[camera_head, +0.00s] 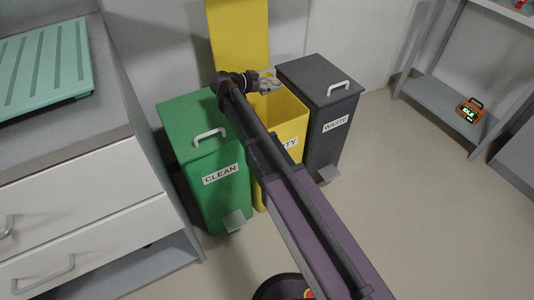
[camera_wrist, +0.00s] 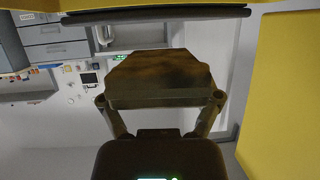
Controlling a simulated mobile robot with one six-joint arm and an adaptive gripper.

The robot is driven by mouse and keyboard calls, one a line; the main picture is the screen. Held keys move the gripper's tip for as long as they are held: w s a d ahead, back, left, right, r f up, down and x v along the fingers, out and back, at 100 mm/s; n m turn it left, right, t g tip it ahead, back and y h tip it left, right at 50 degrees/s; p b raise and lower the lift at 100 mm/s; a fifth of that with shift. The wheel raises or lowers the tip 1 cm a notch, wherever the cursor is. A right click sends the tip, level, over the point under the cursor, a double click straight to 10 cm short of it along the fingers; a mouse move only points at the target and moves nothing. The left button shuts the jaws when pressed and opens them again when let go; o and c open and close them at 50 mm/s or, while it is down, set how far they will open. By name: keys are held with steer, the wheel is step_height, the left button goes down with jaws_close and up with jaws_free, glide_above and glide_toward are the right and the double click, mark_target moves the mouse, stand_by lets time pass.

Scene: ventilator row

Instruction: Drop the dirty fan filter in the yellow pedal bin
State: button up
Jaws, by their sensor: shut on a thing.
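The yellow pedal bin (camera_head: 291,118) stands between a green bin and a dark grey bin, its lid (camera_head: 240,32) raised upright behind it. Its label is partly hidden by my arm and ends in "TY". My gripper (camera_head: 269,86) is over the bin's open mouth. In the wrist view my gripper (camera_wrist: 162,100) is shut on the dirty fan filter (camera_wrist: 160,75), a brown, stained flat piece between the fingers. The filter cannot be made out in the head view. Yellow surfaces (camera_wrist: 285,95) fill the right side and top edge of the wrist view.
The green bin (camera_head: 190,122) labelled CLEAN and the grey bin (camera_head: 318,80) labelled WASTE stand closed on either side. A drawer cabinet (camera_head: 90,190) with a teal tray (camera_head: 45,68) is at left. A shelf with an orange device (camera_head: 470,110) is at right.

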stand_by(0.3)
steer(key=o, duration=0.7)
stand_by(0.4)
